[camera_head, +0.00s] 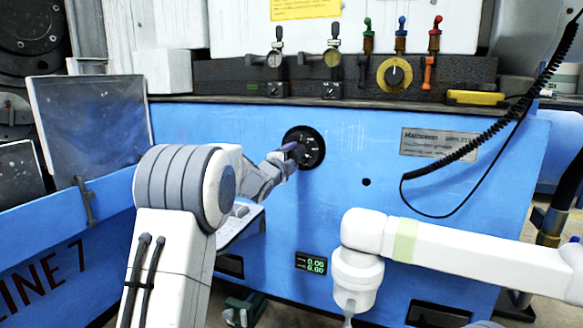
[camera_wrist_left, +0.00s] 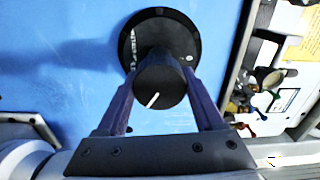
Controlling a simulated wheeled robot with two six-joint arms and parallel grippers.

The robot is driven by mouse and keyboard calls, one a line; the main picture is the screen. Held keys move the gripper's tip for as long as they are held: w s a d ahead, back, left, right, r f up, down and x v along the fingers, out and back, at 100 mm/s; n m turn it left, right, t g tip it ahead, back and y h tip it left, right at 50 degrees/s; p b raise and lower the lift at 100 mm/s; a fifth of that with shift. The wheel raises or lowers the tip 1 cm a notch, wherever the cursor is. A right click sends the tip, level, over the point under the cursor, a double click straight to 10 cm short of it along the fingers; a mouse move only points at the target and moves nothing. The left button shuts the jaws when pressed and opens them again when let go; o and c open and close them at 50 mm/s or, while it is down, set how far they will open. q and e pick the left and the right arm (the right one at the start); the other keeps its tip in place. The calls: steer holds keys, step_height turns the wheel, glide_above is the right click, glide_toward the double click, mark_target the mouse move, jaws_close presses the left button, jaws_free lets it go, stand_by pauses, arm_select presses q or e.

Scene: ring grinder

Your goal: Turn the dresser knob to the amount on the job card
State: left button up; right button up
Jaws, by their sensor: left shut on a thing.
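The black dresser knob (camera_wrist_left: 160,82) stands on a round black dial plate (camera_wrist_left: 185,38) on the blue machine front. A white pointer line shows on the knob's face, slanting to the lower left in the left wrist view. My left gripper (camera_wrist_left: 160,95) has its two purple fingers on either side of the knob and is shut on it. In the head view the left gripper (camera_head: 291,152) covers part of the dial plate (camera_head: 313,147). A yellow card (camera_head: 305,8) with small text is cut off at the top; I cannot read it. My right arm shows, but its gripper does not.
A small display (camera_head: 311,264) with green digits, seemingly 0.00 on both lines, sits below the dial. A yellow rotary switch (camera_head: 394,74) and coloured levers line the ledge above. A black coiled cable (camera_head: 450,160) hangs at the right.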

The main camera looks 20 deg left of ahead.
arm_select(q)
steer(key=m+b, duration=0.4)
steer(key=shift+f+m, duration=0.3)
steer(key=shift+f, duration=0.05)
steer(key=shift+r+m+b, duration=0.1)
steer(key=shift+m+b, duration=1.05)
steer(key=shift+m, duration=0.25)
steer(key=o, duration=1.4)
steer(key=shift+r, duration=0.1)
steer(key=shift+s+a+p, duration=0.2)
steer(key=shift+s+p, duration=0.4)
steer(key=shift+s, duration=4.65)
